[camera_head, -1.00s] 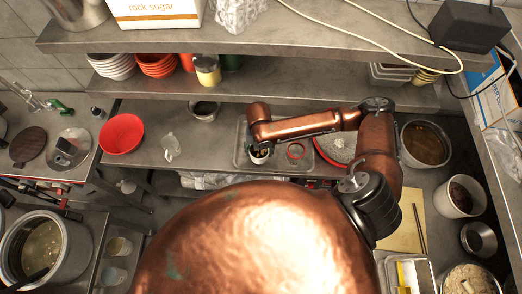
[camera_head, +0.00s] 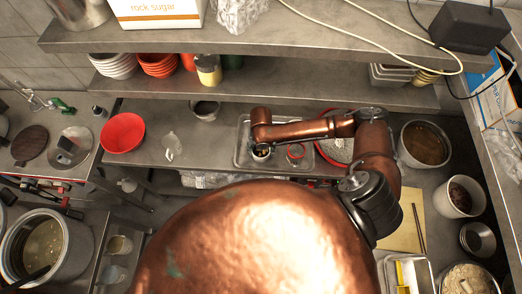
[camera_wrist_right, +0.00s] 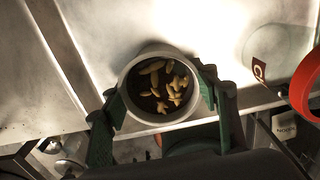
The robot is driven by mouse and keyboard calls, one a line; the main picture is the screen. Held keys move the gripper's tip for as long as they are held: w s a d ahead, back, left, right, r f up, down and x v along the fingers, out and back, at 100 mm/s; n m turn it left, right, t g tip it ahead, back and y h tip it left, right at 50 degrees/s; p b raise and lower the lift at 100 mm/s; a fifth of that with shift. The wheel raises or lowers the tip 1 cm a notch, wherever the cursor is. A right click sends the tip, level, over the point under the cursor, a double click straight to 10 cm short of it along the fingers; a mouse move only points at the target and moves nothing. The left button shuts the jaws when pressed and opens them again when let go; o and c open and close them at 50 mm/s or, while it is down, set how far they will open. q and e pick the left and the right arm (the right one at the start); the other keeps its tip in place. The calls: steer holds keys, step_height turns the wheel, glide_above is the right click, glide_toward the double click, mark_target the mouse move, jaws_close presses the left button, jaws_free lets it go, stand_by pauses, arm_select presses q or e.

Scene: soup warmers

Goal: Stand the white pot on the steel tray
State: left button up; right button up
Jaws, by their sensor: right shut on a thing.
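The white pot (camera_wrist_right: 127,75) is round, with pale pieces in a dark filling. In the right wrist view it stands upright between the green fingers of my right gripper (camera_wrist_right: 160,87), which is shut on it. In the head view the pot (camera_head: 261,155) shows small below the end of my copper right arm, over the front part of the steel tray (camera_head: 239,142). My right gripper (camera_head: 260,148) is mostly hidden there by the arm. I cannot tell whether the pot's base touches the tray. My left gripper is not in view.
A red-rimmed jar (camera_head: 295,152) stands just right of the pot. A large red-rimmed pan (camera_head: 334,150) is beyond it, partly behind my arm. A red bowl (camera_head: 122,133) and a clear bag-like item (camera_head: 172,146) are to the left. A shelf (camera_head: 270,85) overhangs the back.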

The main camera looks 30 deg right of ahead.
mark_target(261, 155)
steer(key=o, duration=1.2)
steer(key=shift+o, duration=0.2)
step_height(261, 155, up, 12)
steer(key=shift+r, duration=0.15)
